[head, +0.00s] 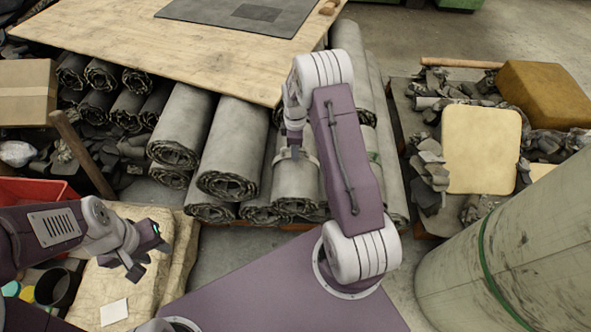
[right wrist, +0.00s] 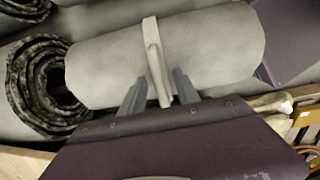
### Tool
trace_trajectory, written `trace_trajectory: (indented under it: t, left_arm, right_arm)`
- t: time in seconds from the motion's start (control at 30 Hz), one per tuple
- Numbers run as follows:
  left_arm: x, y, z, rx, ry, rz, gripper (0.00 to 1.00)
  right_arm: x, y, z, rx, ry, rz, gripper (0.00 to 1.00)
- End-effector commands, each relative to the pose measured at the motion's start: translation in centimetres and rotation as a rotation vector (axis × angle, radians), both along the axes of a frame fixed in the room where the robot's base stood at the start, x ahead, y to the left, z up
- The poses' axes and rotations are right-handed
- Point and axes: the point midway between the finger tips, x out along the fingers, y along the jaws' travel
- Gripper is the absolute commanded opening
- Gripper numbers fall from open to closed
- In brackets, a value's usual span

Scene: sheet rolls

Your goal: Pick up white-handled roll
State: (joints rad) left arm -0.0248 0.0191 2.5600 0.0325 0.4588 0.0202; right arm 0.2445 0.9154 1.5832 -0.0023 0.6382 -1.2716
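The white-handled roll (head: 297,184) is a grey sheet roll with a pale band and handle (head: 305,158), lying among the rolls below the table edge. In the right wrist view the roll (right wrist: 210,45) lies across the picture, and its white handle (right wrist: 153,45) stands up toward me. My right gripper (right wrist: 158,88) is open, one finger on each side of the handle, with gaps visible. In the head view my right gripper (head: 293,142) is right over the roll, partly hidden by my arm. My left gripper (head: 146,248) is open and empty at the lower left.
Several other grey rolls (head: 232,150) lie beside it. A wooden table (head: 130,40) with a dark mat (head: 240,12) overhangs them. A large upright roll (head: 530,250) stands at right, near cushions (head: 482,150) and rubble. A red bin (head: 35,190) and cardboard box (head: 27,92) are at left.

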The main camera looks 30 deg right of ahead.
Motion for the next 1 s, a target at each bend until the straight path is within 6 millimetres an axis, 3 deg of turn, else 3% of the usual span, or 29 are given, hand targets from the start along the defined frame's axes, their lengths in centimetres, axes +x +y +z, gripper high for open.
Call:
trace_trajectory:
  t: [0.03,0.17,1.0]
  left_arm:
    - [0.00,0.00,0.06,0.000,0.000,0.000,0.36]
    - [0.00,0.00,0.06,0.000,0.000,0.000,0.36]
    - [0.00,0.00,0.05,0.000,0.000,0.000,0.36]
  right_arm:
    - [0.00,0.00,0.06,0.000,0.000,0.000,0.35]
    - [-0.01,0.01,0.07,0.000,0.000,0.000,0.00]
    - [-0.04,0.01,0.05,0.001,0.001,0.000,0.00]
